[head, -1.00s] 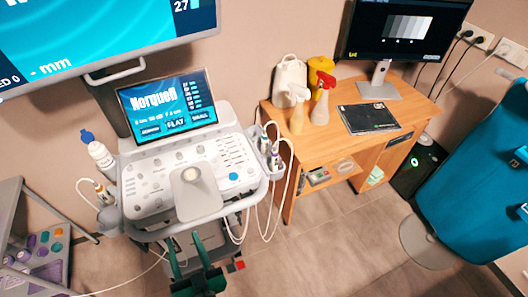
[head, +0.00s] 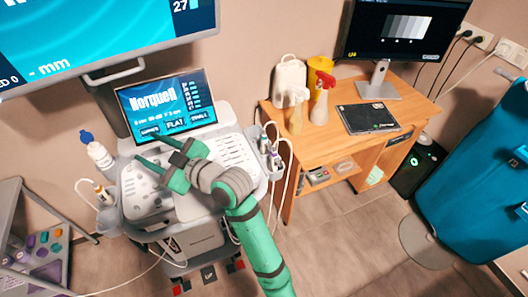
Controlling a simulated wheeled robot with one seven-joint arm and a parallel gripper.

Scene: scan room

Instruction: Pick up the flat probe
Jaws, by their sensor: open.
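Several probes hang in holders on the ultrasound cart (head: 135,207). One probe (head: 103,193) with a pale body and cable sits in the left holder. Two more probes (head: 275,160) stand close together in the right holder. They are too small to tell which is the flat probe. My gripper (head: 152,151) is green, open and empty. It is in front of the cart's control panel in the picture, its fingers pointing up-left towards the screen, between the two holders. My arm hides part of the panel.
The cart's screen (head: 167,103) stands behind the panel, with a white bottle (head: 97,150) to its left. A wooden desk (head: 345,137) with spray bottles is on the right, beside a blue exam chair (head: 475,180). Cables hang from both holders. Floor (head: 330,250) at the lower right is clear.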

